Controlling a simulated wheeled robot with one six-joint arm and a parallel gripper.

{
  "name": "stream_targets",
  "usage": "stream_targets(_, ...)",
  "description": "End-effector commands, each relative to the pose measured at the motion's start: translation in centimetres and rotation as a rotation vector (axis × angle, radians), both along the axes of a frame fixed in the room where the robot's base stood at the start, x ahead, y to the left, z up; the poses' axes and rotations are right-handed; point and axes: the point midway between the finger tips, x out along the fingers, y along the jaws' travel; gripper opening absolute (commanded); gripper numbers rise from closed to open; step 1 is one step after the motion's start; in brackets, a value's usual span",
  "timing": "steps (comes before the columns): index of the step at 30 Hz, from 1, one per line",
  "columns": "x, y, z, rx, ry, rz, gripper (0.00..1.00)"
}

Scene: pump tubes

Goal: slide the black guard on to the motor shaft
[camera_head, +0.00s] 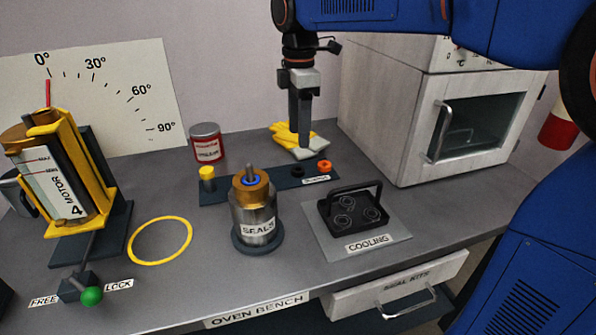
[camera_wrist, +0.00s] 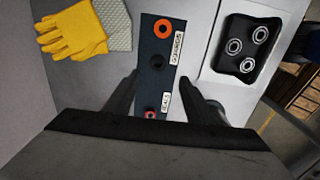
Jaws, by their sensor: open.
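The black guard (camera_head: 297,171) is a small dark ring on the dark strip (camera_head: 240,186), beside an orange ring (camera_head: 324,166). In the wrist view the black guard (camera_wrist: 157,62) lies just beyond and between my fingertips. My gripper (camera_head: 300,143) points down above the strip; it also shows in the wrist view (camera_wrist: 158,88), open with nothing between its fingers. The motor (camera_head: 50,185), labelled MOTOR 4, sits in a yellow cradle at left. I cannot make out its shaft. A metal cylinder (camera_head: 256,215) labelled SEALS has an upright shaft with a blue ring at its base.
A yellow cap (camera_head: 207,173) stands at the strip's left end. Yellow gloves (camera_head: 290,136) and a red-labelled can (camera_head: 206,143) are behind. A black handled block (camera_head: 350,207) sits on the COOLING plate; an oven (camera_head: 420,110) stands right. A yellow ring (camera_head: 160,262) lies on the bench.

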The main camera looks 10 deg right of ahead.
Motion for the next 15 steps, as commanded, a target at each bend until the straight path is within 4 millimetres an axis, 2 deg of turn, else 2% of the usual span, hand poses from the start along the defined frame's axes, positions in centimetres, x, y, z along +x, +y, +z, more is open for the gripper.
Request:
stream_targets(6, 0.0, 0.0, -3.6, 0.0, 0.001, -0.001, 0.5)
stream_targets(15, 0.1, 0.0, -5.6, 0.0, 0.001, -0.001, 0.5)
